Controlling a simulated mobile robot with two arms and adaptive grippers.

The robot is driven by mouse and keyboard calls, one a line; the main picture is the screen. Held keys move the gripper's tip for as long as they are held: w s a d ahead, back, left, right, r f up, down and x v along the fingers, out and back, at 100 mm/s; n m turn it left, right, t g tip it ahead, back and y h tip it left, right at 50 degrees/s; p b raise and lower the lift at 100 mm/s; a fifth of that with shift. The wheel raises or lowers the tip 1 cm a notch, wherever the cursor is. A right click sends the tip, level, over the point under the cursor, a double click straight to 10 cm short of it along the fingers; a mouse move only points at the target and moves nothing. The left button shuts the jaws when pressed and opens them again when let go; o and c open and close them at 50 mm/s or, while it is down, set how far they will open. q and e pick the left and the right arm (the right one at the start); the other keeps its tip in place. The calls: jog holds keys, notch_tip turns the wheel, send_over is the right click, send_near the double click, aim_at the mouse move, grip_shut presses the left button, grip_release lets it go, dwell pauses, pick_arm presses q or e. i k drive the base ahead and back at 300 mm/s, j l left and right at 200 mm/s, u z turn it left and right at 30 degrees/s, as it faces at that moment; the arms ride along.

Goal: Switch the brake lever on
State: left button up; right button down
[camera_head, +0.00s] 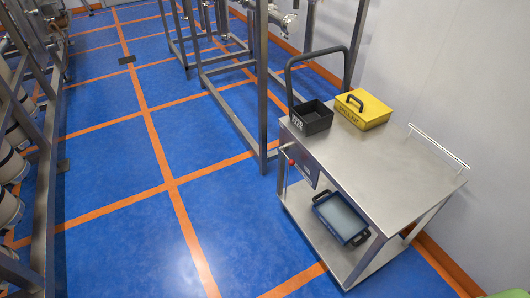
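A steel trolley (390,174) stands at the right, by the wall. On its near left side, under the top, is a dark panel (304,168). A small lever with a red knob (291,162) sticks out to the left of this panel. It looks like the brake lever, but it is too small to tell its position or any marking. Neither of my grippers is in view.
The trolley carries a black bin (311,117) and a yellow box (363,109) on top, and a blue tray (341,217) on its lower shelf. A black push handle (287,78) rises at its far end. Steel frames stand behind and far left. Blue floor (120,235) lies clear left of the trolley.

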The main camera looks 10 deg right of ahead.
aim_at(280, 149)
jog(key=i+j, duration=0.4)
jog(key=i+j+z, duration=0.1)
jog(key=i+j, duration=0.3)
jog(key=j, duration=0.15)
